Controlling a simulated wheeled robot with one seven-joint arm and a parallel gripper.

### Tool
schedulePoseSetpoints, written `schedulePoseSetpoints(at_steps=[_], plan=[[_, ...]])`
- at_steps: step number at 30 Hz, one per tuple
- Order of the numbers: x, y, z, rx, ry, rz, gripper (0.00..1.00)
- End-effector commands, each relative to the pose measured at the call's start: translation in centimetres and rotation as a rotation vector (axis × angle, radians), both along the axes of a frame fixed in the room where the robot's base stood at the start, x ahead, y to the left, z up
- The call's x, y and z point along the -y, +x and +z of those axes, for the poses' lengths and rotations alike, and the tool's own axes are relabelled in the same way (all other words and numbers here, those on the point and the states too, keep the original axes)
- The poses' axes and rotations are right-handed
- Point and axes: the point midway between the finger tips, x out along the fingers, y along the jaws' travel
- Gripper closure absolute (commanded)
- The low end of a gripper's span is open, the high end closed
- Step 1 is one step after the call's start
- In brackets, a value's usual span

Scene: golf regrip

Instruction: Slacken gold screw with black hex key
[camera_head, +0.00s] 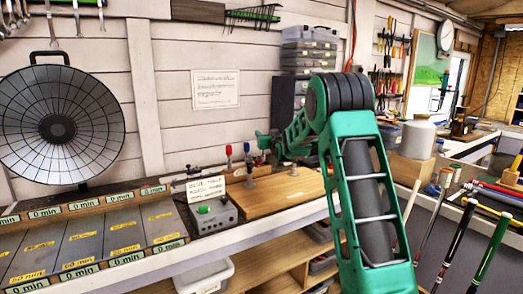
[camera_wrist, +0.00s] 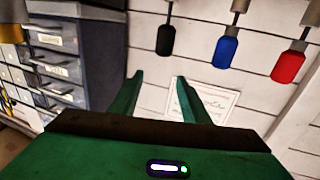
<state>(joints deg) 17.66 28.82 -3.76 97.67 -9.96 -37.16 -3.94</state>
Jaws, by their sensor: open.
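A black-handled tool (camera_wrist: 164,40), which looks like the black hex key, shows in the wrist view with its grey shaft running up out of the picture. My gripper's two green fingers (camera_wrist: 161,92) are apart with nothing between them. In the picture the black handle is just above the gap between the fingertips, and no contact is visible. In the head view my gripper (camera_head: 262,138) is small, low over the back of the bench, and the black handle cannot be made out there. I cannot make out the gold screw in either view.
A blue-handled tool (camera_wrist: 224,48) and a red-handled tool (camera_wrist: 289,66) stand beside the black one. Grey drawers (camera_wrist: 55,65) are close by. A wooden board (camera_head: 280,190) with clamps, a small grey box (camera_head: 213,213) and a round black grid dish (camera_head: 60,125) occupy the bench.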

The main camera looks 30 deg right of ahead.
Motion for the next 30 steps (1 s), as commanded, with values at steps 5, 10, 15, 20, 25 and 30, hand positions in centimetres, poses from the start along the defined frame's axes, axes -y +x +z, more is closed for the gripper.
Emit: schedulePoseSetpoints(at_steps=[5, 10, 15, 20, 25, 30], plan=[[0.1, -0.1, -3.7, -0.006, 0.002, -0.001, 0.58], [0.2, 0.4, -6.0, -0.001, 0.001, 0.0, 0.58], [0.6, 2.1, -5.8, -0.001, -0.001, -0.002, 0.58], [0.8, 2.9, -5.9, -0.003, 0.0, -0.001, 0.58], [1.3, 5.2, -5.9, -0.003, 0.001, -0.001, 0.58], [1.7, 6.8, -5.8, -0.003, 0.001, -0.001, 0.58]])
